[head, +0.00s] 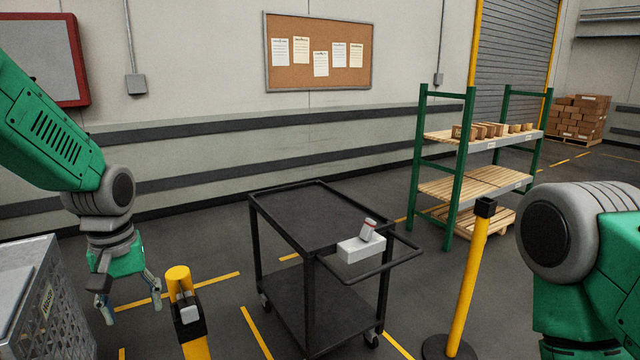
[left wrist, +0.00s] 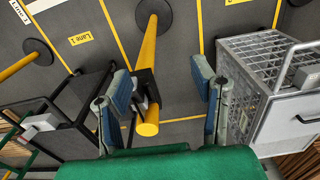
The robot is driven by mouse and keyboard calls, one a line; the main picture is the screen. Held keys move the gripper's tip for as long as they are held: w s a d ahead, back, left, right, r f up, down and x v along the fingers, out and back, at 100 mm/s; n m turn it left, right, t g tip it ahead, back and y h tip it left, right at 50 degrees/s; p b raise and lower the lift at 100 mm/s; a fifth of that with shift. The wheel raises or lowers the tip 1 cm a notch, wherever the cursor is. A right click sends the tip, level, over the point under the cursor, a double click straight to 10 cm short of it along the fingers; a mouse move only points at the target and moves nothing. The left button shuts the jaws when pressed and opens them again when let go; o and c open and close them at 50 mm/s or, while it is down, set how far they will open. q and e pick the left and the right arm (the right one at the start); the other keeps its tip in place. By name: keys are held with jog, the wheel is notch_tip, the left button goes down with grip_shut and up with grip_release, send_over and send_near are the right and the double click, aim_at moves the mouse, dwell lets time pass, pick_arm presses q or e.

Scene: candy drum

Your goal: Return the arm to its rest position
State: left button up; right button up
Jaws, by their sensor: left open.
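My left gripper (head: 128,291) hangs pointing down at the lower left of the head view, its two fingers spread and nothing between them. In the left wrist view the open fingers (left wrist: 162,85) also show, with a yellow post (left wrist: 151,60) seen beyond and between them. In the head view this yellow post (head: 179,275) stands just right of the gripper, and I see no contact. My left arm (head: 45,125) reaches in from the upper left, bent down at the wrist. Part of my right arm (head: 590,260) shows at the right edge; its gripper is out of view.
A perforated metal container (head: 52,310) stands left of the gripper. A black cart (head: 300,215) with a white box (head: 360,248) on its handle side stands in the middle. Another yellow post (head: 468,275) and green-framed shelves (head: 475,185) are to the right. Open floor lies between.

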pick_arm(q)
jog(key=s+d+f+m+b, duration=0.1)
jog(key=s+f+b, duration=0.3)
jog(key=f, duration=0.9)
jog(key=s+d+f+m+b, duration=0.15)
jog(key=s+f, duration=0.45)
jog(key=f, duration=0.7)
jog(key=s+f+m+b, duration=0.2)
jog(key=s+f+b, duration=0.1)
jog(key=s+f, duration=0.4)
jog(key=s+d+f+m+b, duration=0.1)
jog(key=s+f+m+b, duration=0.1)
jog(key=s+f, duration=0.5)
jog(key=s+b, duration=0.1)
jog(key=s, duration=0.4)
jog(key=shift+f, duration=0.2)
pick_arm(e)
notch_tip(320, 180, down, 12)
jog(key=shift+w+d+f, duration=0.15)
jog(key=shift+w+f, duration=0.05)
jog(key=shift+w, duration=0.1)
pick_arm(q)
jog(key=shift+o, duration=0.4)
jog(key=shift+w, duration=0.2)
